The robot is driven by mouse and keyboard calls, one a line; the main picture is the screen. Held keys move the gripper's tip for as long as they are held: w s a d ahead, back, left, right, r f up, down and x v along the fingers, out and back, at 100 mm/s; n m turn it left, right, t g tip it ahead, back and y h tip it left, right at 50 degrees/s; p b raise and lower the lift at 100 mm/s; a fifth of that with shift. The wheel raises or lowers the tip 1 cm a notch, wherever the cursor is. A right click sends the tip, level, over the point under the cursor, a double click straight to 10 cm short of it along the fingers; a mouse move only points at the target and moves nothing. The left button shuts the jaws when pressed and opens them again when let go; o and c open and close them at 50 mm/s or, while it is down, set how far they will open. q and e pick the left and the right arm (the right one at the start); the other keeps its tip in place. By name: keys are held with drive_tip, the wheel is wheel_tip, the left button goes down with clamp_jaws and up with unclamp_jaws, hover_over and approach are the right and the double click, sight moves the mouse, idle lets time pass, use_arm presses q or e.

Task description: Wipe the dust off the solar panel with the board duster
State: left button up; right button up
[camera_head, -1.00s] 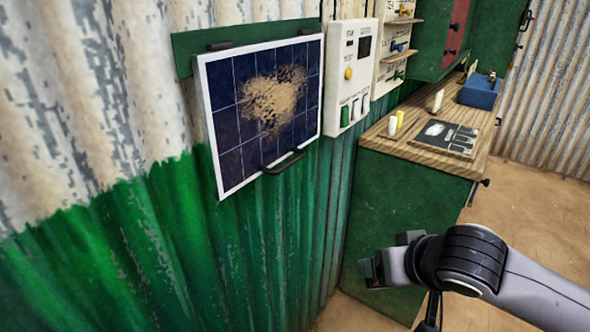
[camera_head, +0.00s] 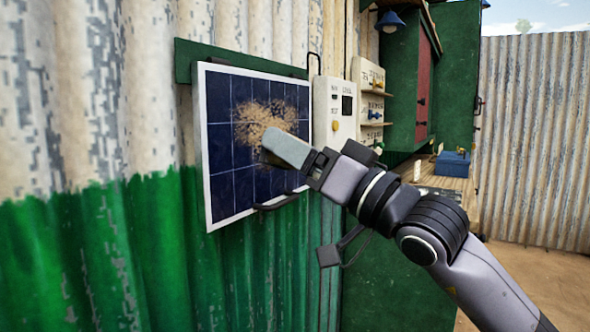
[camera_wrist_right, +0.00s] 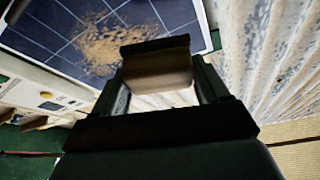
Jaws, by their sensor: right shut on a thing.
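The solar panel (camera_head: 232,190) hangs on the corrugated wall, dark blue with a white frame. A brown dust patch (camera_head: 262,115) lies on its upper middle; it also shows in the right wrist view (camera_wrist_right: 103,47). In the head view the duster is mostly hidden behind the gripper. I cannot tell whether it touches the panel. My left gripper is not in view.
A dark handle (camera_head: 276,203) sticks out at the panel's lower edge. A white control box (camera_head: 322,105) and small shelves (camera_head: 372,112) are on the wall to the right.

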sight(238, 137)
drive_tip(key=shift+w+a+r+p, duration=0.2)
drive_tip(key=shift+w+a+p, duration=0.25)
drive_tip(key=shift+a, duration=0.1)
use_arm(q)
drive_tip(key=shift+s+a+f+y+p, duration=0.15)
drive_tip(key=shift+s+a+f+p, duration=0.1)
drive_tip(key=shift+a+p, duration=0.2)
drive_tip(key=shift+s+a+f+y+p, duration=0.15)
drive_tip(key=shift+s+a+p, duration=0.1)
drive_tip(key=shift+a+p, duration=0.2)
use_arm(e)
drive_tip(key=shift+w+a+f, duration=0.1)
drive_tip(key=shift+w+a, duration=0.5)
drive_tip(key=shift+a, duration=0.3)
drive_tip(key=shift+w+a+f, duration=0.1)
drive_tip(key=shift+w+a, duration=0.5)
drive_tip(key=shift+a, duration=0.3)
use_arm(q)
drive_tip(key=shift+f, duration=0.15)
use_arm(e)
drive_tip(key=shift+w+a, duration=0.6)
drive_tip(key=shift+a, duration=0.1)
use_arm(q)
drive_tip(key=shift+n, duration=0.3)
use_arm(e)
drive_tip(key=shift+w, duration=0.1)
